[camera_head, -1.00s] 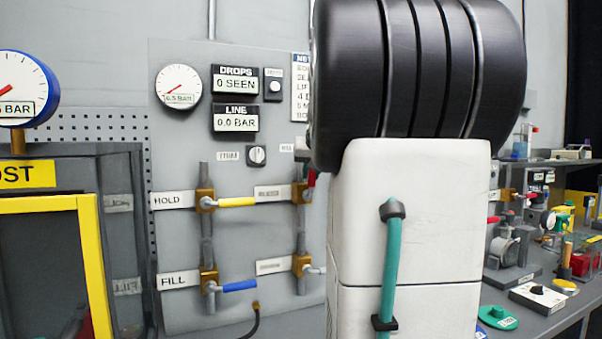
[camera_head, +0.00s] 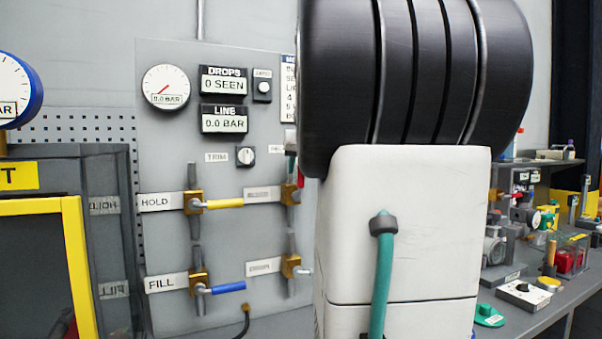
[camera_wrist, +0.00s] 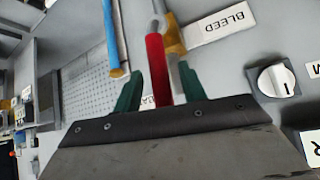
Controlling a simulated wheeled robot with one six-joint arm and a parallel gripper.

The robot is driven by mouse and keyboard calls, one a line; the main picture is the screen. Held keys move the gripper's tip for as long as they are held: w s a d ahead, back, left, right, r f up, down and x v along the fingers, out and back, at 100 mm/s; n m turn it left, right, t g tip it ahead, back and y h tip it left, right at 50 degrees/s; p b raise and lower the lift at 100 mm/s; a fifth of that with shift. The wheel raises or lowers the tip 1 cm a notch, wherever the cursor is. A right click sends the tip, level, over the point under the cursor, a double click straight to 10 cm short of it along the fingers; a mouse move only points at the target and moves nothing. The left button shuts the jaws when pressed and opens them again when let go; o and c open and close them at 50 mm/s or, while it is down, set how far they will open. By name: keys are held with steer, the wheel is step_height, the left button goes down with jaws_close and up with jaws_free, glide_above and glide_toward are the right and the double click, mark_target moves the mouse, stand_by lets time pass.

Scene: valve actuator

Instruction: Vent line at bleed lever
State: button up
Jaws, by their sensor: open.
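The bleed lever has a red handle (camera_wrist: 156,70) and a brass body (camera_wrist: 174,38), beside a BLEED label (camera_wrist: 219,21) in the wrist view. My gripper (camera_wrist: 160,68) is open, with one green finger on each side of the red handle. I cannot tell whether either finger touches it. In the head view my arm hides most of the gripper, and only a bit of the red handle (camera_head: 300,177) shows. The LINE display (camera_head: 223,119) reads 0.0 BAR, and the DROPS display (camera_head: 223,81) reads 0 SEEN.
The panel also carries a yellow HOLD lever (camera_head: 222,203), a blue FILL lever (camera_head: 227,287), a TRIM knob (camera_head: 245,156) and a round gauge (camera_head: 166,87). A yellow-framed box (camera_head: 75,260) stands at left. A cluttered bench (camera_head: 545,318) is at right.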

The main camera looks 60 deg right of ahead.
steer(key=v, duration=0.5)
steer(key=shift+a, duration=0.1)
steer(key=shift+s, duration=0.15)
stand_by(0.3)
